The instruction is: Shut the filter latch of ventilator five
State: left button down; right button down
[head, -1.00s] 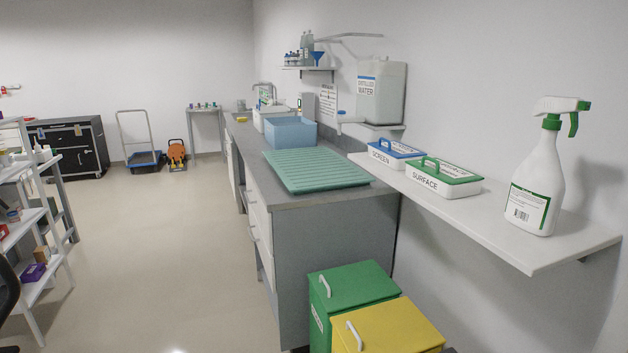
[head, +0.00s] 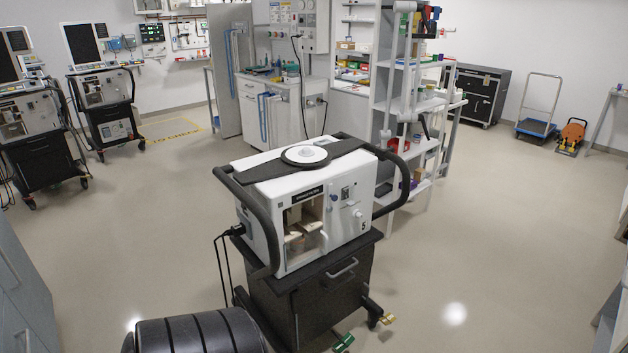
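A white ventilator unit (head: 300,200) stands on a dark cart (head: 315,295) in the middle of the head view. It has a black label strip, black side handles and a round white-and-black disc on top. Two more ventilators with screens stand at the left, one at the edge (head: 28,118) and one farther back (head: 103,90). Neither of my grippers is in view.
A black ribbed object (head: 195,335) is close at the bottom left. White shelving (head: 415,100) and a counter (head: 290,90) stand behind the middle ventilator. A blue trolley (head: 537,127) and black case (head: 482,95) are at the back right. The floor right of the cart is clear.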

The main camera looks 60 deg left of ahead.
aim_at(331, 198)
jog(key=u, duration=1.85)
